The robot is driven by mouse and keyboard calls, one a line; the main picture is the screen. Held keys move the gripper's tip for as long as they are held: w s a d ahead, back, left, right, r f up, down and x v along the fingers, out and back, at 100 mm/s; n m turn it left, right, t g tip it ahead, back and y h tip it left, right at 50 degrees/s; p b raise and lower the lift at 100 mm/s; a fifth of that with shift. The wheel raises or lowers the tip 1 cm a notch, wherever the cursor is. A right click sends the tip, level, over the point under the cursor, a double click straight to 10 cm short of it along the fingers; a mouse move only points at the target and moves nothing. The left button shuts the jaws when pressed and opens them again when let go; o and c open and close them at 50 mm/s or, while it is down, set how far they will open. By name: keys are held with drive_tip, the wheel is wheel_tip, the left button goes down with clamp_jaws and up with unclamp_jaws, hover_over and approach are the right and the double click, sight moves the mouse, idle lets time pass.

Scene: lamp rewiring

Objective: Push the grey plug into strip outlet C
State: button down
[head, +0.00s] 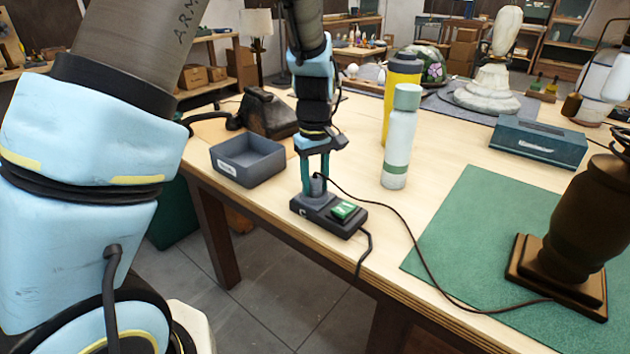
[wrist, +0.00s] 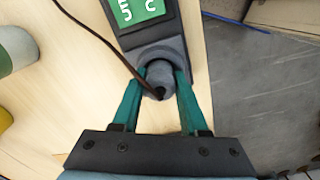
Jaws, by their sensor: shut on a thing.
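The grey plug (wrist: 160,77) is between my gripper's teal fingers, its dark cord leaving the top. My gripper (head: 316,186) points down over the left end of the dark power strip (head: 332,226). In the head view the plug (head: 317,186) stands upright at that end of the strip. In the wrist view the fingers (wrist: 158,85) close on both sides of it, over the strip's round outlet surround (wrist: 158,51). The plug covers the socket, so I cannot tell how deep it sits.
A green switch (head: 345,211) sits on the strip's right part. The plug's cord runs to a brown lamp base (head: 560,262) on a green mat (head: 465,235). A grey open bin (head: 246,160) stands behind left, a pale bottle (head: 400,140) behind right. The table's front edge is close.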

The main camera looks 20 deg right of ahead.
drive_tip(key=shift+c, duration=1.8)
unclamp_jaws()
drive_tip(key=shift+r, duration=0.1)
wheel_tip(320, 180, up, 7)
drive_tip(key=p, duration=0.6)
drive_tip(key=s+a+r+m, duration=0.1)
drive_tip(key=s+a+r, duration=0.1)
drive_tip(key=a, duration=1.3)
drive_tip(key=s+a+r+m+t, duration=0.1)
drive_tip(key=s+a+r, duration=0.1)
drive_tip(key=a, duration=1.3)
drive_tip(key=shift+r+m+t, duration=0.3)
drive_tip(key=shift+r, duration=0.5)
